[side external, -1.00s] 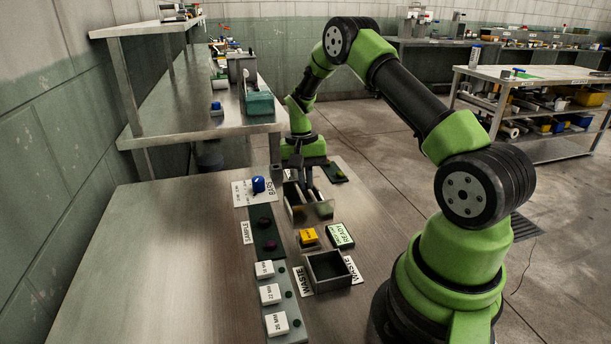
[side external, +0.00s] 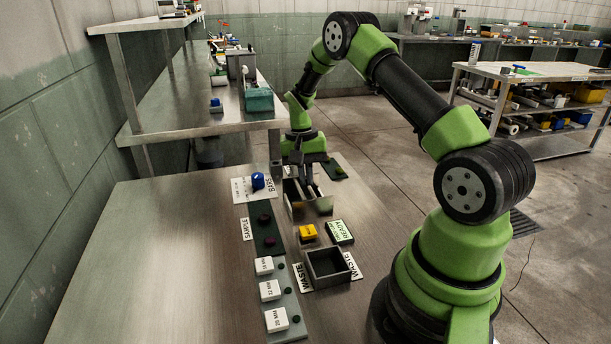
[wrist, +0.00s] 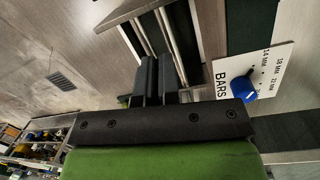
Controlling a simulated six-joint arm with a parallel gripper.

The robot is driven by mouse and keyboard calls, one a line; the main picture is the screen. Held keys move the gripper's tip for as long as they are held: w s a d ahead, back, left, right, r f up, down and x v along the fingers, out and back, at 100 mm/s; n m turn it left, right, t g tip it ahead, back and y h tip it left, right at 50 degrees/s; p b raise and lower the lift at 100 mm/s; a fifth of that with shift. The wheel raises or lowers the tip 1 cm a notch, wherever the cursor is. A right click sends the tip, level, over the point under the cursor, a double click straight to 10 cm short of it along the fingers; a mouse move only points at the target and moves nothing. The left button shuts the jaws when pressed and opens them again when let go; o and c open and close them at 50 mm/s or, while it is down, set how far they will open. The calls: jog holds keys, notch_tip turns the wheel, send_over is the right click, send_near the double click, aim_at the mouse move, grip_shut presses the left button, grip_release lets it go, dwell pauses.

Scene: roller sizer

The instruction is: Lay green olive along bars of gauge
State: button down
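The gauge (side external: 322,208) is a metal frame with long bars, at the far end of the bench in the side view. Its bars (wrist: 176,42) show in the wrist view, running away beyond my fingertips. My gripper (side external: 306,190) points down over the gauge. In the wrist view its two dark fingers (wrist: 155,62) are close together, with a narrow gap, over the bars. I cannot see an olive between them; the tips are partly hidden.
A blue knob (side external: 258,181) on the white BARS plate stands left of the gauge. A yellow button (side external: 308,232), a ready sign (side external: 340,232) and an open waste bin (side external: 311,278) stand nearer. A dark green pad (side external: 338,172) lies right of my gripper. The left bench is clear.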

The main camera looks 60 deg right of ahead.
jog(key=c, duration=1.8)
grip_release()
jog(key=o, duration=0.9)
jog(key=shift+r, duration=0.1)
jog(key=shift+r, duration=3.45)
